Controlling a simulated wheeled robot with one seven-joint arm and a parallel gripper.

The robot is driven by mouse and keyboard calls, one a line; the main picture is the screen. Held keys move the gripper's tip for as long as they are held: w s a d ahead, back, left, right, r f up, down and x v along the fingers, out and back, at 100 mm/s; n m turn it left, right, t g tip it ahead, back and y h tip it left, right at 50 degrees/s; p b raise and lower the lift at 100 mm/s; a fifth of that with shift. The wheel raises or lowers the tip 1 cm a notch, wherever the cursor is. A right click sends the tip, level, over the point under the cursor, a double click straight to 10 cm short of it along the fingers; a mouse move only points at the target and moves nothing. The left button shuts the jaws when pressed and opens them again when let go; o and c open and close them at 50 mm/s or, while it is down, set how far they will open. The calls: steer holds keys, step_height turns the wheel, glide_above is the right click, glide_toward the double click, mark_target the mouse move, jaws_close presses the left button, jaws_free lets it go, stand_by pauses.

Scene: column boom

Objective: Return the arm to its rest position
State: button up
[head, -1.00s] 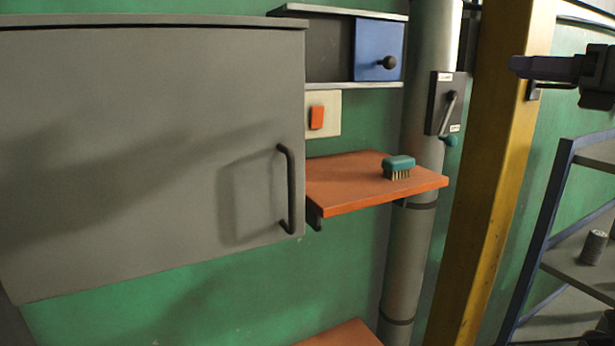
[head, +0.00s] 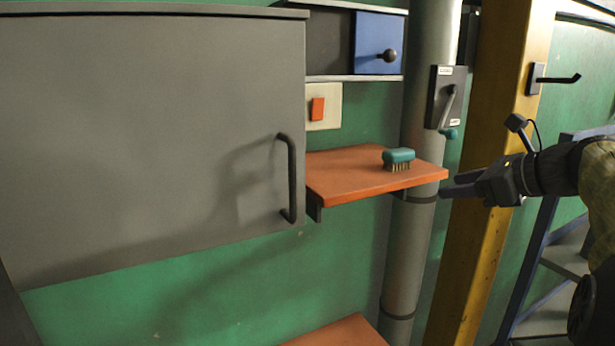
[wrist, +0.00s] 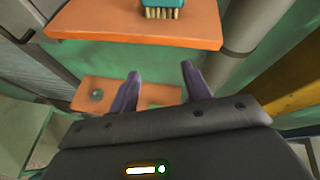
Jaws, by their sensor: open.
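My gripper (head: 462,186) is at the right in the head view, pointing left, in front of the yellow post and near the right end of the orange shelf. In the wrist view its two dark fingers (wrist: 157,85) stand apart with nothing between them. My arm comes in from the right edge of the head view. The teal brush (head: 398,157) rests bristles down on the orange shelf (head: 345,182). In the wrist view the brush (wrist: 162,8) shows only in part at the top edge, beyond the fingertips.
A grey cabinet (head: 150,130) with a dark handle (head: 291,180) fills the left. A grey pipe (head: 408,250) with a lever switch (head: 447,100) and a yellow post (head: 490,200) stand near my gripper. A hook (head: 555,79) sticks out above my arm. A blue-framed rack (head: 545,270) stands lower right.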

steer(key=s+a+f+n+g+h+b, duration=0.1)
steer(key=s+a+f+n+g, duration=0.15)
steer(key=f, duration=0.55)
steer(key=s+a+f+n+g+h, duration=0.1)
steer(key=a+f+n+h, duration=0.2)
steer(key=f, duration=0.6)
steer(key=s+a+f+n+g+b, duration=0.1)
steer(key=s+a+f+n+g, duration=0.1)
steer(key=f+n, duration=0.45)
steer(key=s+a+f+n+g+h+b, duration=0.1)
steer(key=s+a+f+n, duration=0.4)
steer(key=s+f+n, duration=0.7)
step_height(320, 180, down, 4)
steer(key=n+g+h, duration=0.1)
steer(key=n+h, duration=0.1)
steer(key=shift+s+h, duration=0.35)
steer(key=shift+h, duration=0.05)
steer(key=shift+w+a, duration=0.15)
